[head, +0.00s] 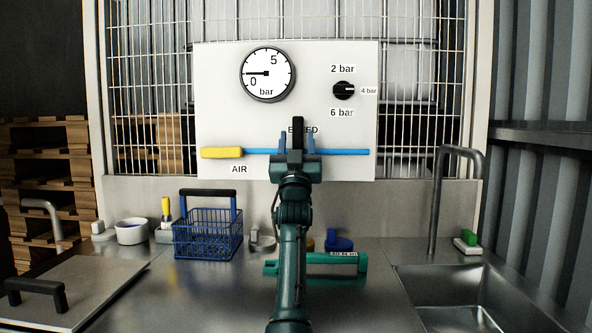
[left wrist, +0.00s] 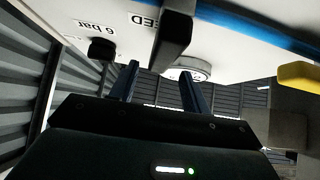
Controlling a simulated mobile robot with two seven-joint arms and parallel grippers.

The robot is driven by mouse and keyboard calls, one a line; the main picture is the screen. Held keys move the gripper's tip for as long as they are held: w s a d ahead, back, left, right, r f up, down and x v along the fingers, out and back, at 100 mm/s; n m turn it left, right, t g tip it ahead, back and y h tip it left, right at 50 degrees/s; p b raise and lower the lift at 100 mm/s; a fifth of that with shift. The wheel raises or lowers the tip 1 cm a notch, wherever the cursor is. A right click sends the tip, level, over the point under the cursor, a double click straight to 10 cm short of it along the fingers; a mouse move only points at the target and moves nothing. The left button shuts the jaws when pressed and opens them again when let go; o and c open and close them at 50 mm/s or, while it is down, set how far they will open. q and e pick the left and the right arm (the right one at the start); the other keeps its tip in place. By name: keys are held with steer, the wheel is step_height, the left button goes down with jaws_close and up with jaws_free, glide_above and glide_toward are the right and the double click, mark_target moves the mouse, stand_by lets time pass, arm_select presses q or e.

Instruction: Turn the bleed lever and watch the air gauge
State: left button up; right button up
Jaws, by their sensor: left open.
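A white panel carries the round air gauge (head: 267,74); its needle points left, near the 0 mark. The black bleed lever (head: 298,128) stands upright in front of the partly covered BLEED label. It also shows in the left wrist view (left wrist: 172,38). My left gripper (head: 297,143) is open, with one finger on each side of the lever in the head view. In the left wrist view the lever's end shows between the open fingers (left wrist: 158,88). I cannot tell whether either finger touches it. The gripper hides the lever's lower part. My right gripper is not in view.
A blue pipe (head: 343,152) with a yellow handle (head: 222,152) crosses the panel above AIR. A black knob (head: 344,91) points to 4 bar.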

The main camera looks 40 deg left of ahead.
arm_select(q)
steer(key=v, duration=0.9)
steer(key=shift+s+f+b, duration=0.15)
steer(key=shift+f+b, duration=0.1)
steer(key=shift+b, duration=0.1)
steer(key=shift+d, duration=0.15)
